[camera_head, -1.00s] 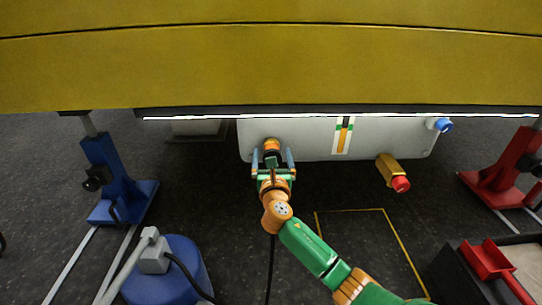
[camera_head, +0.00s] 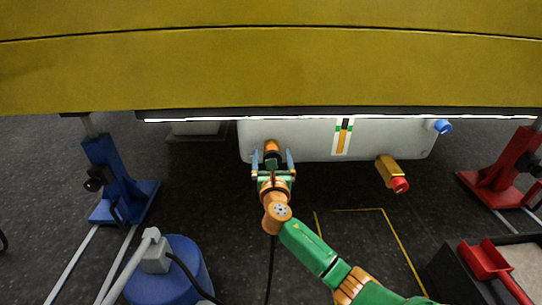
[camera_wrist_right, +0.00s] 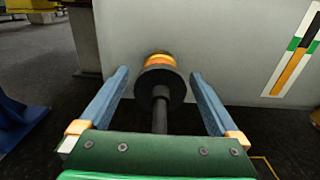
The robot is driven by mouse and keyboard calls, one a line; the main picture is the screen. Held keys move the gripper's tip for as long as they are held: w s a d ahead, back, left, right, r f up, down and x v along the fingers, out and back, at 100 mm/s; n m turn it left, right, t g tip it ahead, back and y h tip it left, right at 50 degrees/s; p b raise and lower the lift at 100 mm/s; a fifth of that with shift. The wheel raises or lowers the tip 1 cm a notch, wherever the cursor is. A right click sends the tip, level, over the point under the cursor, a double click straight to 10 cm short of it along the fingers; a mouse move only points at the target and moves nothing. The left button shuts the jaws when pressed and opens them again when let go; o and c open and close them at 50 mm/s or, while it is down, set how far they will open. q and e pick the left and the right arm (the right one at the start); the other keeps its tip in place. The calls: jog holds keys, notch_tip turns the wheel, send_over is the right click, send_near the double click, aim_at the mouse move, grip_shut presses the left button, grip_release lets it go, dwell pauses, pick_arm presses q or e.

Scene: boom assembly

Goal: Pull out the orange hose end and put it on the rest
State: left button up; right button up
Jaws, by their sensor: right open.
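The orange hose end (camera_head: 271,147) sits at the lower left of the grey panel. In the right wrist view the orange ring (camera_wrist_right: 160,61) shows against the panel, with a dark collar and a dark stem coming toward me. My right gripper (camera_head: 271,158) is in front of it. Its two blue fingers stand wide apart, one on each side of the stem, and touch neither side in the right wrist view (camera_wrist_right: 161,88). The rest is not clearly identifiable. My left gripper is not in view.
The grey panel (camera_head: 300,142) hangs under a large yellow beam (camera_head: 270,70). A yellow fitting with a red end (camera_head: 399,184) and a blue cap (camera_head: 442,125) are to the right. A blue stand (camera_head: 112,180) and a red stand (camera_head: 500,170) flank the area.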

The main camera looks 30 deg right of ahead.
grip_shut()
jog(key=shift+p+v, duration=1)
jog(key=shift+v, duration=0.5)
jog(key=shift+p+v, duration=0.8)
jog(key=shift+v, duration=0.75)
